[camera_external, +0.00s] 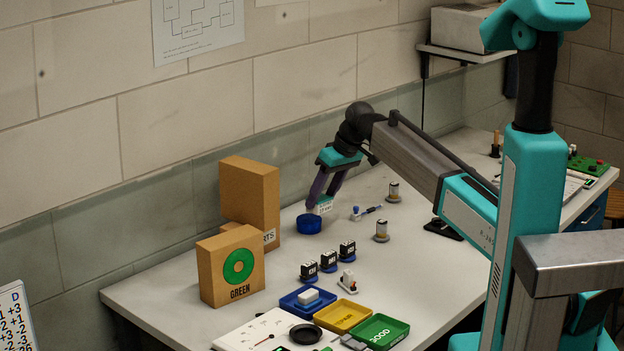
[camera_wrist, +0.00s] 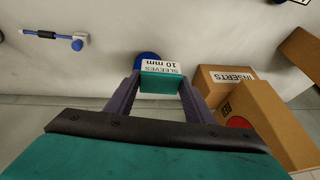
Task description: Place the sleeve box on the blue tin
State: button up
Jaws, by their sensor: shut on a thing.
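My gripper (camera_external: 321,198) reaches down over the bench and is shut on the sleeve box (camera_external: 325,207). In the wrist view the sleeve box (camera_wrist: 161,82) is a small teal block with a white "SLEEVES 10 mm" label, between the two purple fingers of my gripper (camera_wrist: 159,84). The blue tin (camera_external: 308,224) is a short round tin standing on the bench. In the external view the box is just above and right of the tin's rim. In the wrist view the tin (camera_wrist: 147,57) is partly hidden behind the box. Whether they touch, I cannot tell.
Cardboard boxes, one marked GREEN (camera_external: 231,266) and one marked INSERTS (camera_wrist: 226,82), stand left of the tin in the external view. A blue-handled tool (camera_external: 366,212) lies to its right. Small black blocks (camera_external: 328,260) and coloured trays (camera_external: 343,316) are nearer the front.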

jog(key=shift+w+a+f+p, duration=0.1)
jog(key=shift+w+a+p, duration=0.1)
jog(key=shift+w+a, duration=0.4)
jog(key=shift+w+a+f+p, duration=0.15)
jog(key=shift+w+a, duration=0.1)
jog(key=shift+w, duration=0.65)
jog(key=shift+w+a+r+p, duration=0.1)
jog(key=shift+w+a+p, duration=0.1)
jog(key=shift+w+a, duration=0.4)
jog(key=shift+w+d, duration=0.15)
jog(key=shift+d, duration=0.05)
jog(key=shift+f, duration=0.1)
jog(key=shift+f+p, duration=0.7)
jog(key=shift+f, duration=1)
jog(key=o, duration=1.1)
